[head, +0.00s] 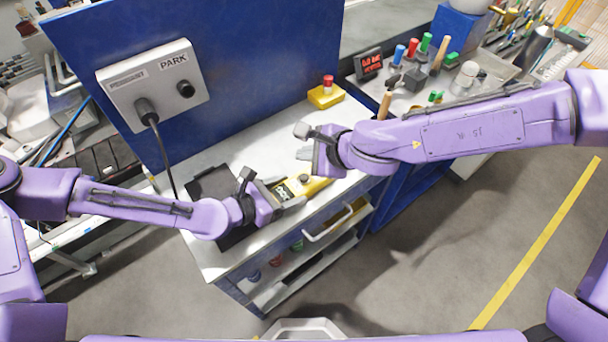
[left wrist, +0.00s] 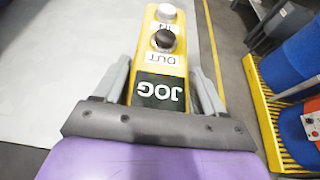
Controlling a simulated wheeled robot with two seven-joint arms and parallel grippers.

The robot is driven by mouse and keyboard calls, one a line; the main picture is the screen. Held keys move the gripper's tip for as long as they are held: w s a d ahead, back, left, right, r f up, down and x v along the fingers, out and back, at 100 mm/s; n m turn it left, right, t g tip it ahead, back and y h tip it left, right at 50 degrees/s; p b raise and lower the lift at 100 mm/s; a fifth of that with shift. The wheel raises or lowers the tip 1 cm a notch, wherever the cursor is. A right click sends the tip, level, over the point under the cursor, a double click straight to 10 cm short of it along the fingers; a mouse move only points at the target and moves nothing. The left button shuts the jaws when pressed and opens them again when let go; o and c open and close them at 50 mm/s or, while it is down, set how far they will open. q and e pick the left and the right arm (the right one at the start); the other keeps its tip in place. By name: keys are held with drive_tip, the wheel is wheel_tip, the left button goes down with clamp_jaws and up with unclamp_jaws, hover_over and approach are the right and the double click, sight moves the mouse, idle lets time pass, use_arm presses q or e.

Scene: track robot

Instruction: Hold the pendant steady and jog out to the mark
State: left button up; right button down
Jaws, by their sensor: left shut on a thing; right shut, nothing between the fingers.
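The yellow pendant (head: 313,186) is above the pale bench top, its far end pointing right. In the left wrist view the pendant (left wrist: 150,38) shows a dark JOG label, a black OUT button (left wrist: 164,40) and a white IN button (left wrist: 167,12). My left gripper (head: 283,193) is shut on the pendant, one finger along each side near the JOG label. My right gripper (head: 304,155) is shut and empty, just above and beyond the pendant's button end, apart from it. I cannot tell which floor feature is the mark.
A grey PARK box (head: 155,83) with a plugged-in black cable is on the blue panel. A dark mat (head: 212,184) lies on the bench. A yellow box with a red button (head: 326,95) stands behind. A yellow line (head: 540,240) crosses the open floor at right.

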idle(0.3)
use_arm(q)
drive_tip(key=o, duration=1.6)
drive_tip(key=v, duration=0.7)
drive_tip(key=shift+s+a+r, duration=0.1)
drive_tip(key=shift+s+a, duration=0.1)
